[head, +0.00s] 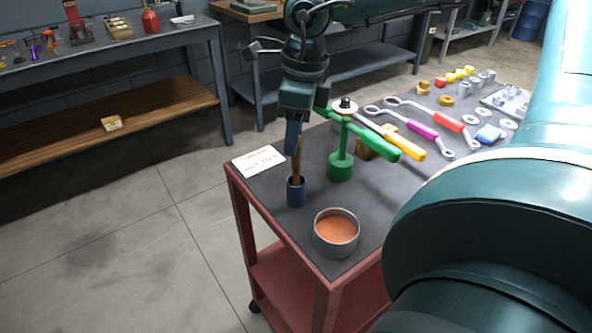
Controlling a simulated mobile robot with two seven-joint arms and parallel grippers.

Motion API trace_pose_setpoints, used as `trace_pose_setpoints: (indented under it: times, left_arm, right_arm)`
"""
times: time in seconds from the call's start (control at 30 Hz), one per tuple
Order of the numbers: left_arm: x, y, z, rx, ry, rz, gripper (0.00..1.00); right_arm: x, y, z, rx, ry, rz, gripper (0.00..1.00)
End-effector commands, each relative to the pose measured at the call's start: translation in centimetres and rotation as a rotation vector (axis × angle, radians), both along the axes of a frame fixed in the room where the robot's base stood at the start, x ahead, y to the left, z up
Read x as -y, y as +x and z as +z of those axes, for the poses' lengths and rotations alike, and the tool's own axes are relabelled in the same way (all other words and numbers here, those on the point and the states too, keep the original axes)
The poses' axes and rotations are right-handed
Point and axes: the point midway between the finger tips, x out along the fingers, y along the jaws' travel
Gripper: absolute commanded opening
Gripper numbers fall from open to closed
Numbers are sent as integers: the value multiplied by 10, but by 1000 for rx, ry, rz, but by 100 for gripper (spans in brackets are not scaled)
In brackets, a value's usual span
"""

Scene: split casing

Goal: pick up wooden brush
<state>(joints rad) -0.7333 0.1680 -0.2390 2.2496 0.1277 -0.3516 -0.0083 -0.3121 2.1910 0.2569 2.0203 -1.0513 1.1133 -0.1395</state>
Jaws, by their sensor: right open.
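The wooden brush (297,164) stands upright in a small blue cup (296,191) near the left edge of the cart top. Only part of its brown handle shows; its lower end is hidden in the cup. My right gripper (294,141) points down right at the top of the handle and is open. One finger overlaps the handle in the picture, so I cannot tell whether the handle is between the fingers or touching them. My left gripper is not in view.
A green stand with a green-handled tool (341,162) is close on the right of the brush. A round tin with orange contents (336,232) is in front. A white card (258,161) lies behind left. Wrenches (412,129) and small parts fill the right of the cart (262,214).

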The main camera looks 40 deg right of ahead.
Motion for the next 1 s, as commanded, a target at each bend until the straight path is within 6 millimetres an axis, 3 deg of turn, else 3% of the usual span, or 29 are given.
trace_pose_setpoints:
  times: [0.3,0.6,1.0]
  left_arm:
    - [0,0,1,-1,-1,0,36]
    - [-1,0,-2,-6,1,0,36]
    - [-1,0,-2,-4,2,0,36]
  right_arm:
    - [3,1,-45,-5,0,0,42]
    - [3,2,-50,-1,1,0,42]
    - [3,2,-49,-1,1,0,10]
